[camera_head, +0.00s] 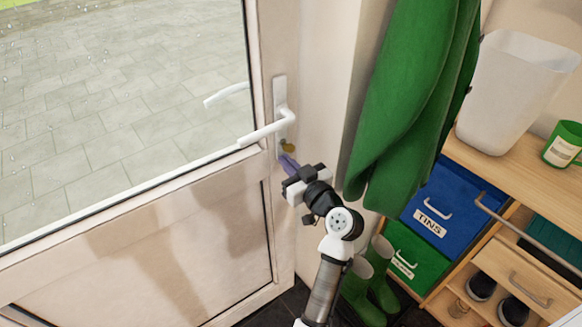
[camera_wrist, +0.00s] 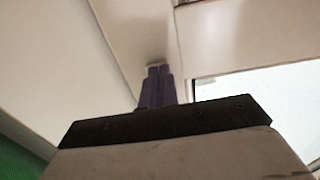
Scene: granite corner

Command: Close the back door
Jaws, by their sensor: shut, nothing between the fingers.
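The back door (camera_head: 150,250) is white, with a large glass pane above and a solid panel below. Its white lever handle (camera_head: 265,128) sits near the right edge, with a small brass-coloured piece (camera_head: 287,147) below it. My gripper (camera_head: 287,160) is shut and empty, its purple fingers just below the handle at the door's right edge. In the wrist view the fingertips (camera_wrist: 154,68) point at a pale upright surface; I cannot tell whether they touch it. I cannot tell whether the door is fully closed against its frame.
A green coat (camera_head: 415,90) hangs just right of my gripper, with green boots (camera_head: 368,290) below it. At the right stands a wooden shelf unit (camera_head: 520,195) with blue (camera_head: 450,210) and green (camera_head: 415,258) boxes, a white bin (camera_head: 510,90) and a green mug (camera_head: 563,143) on top.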

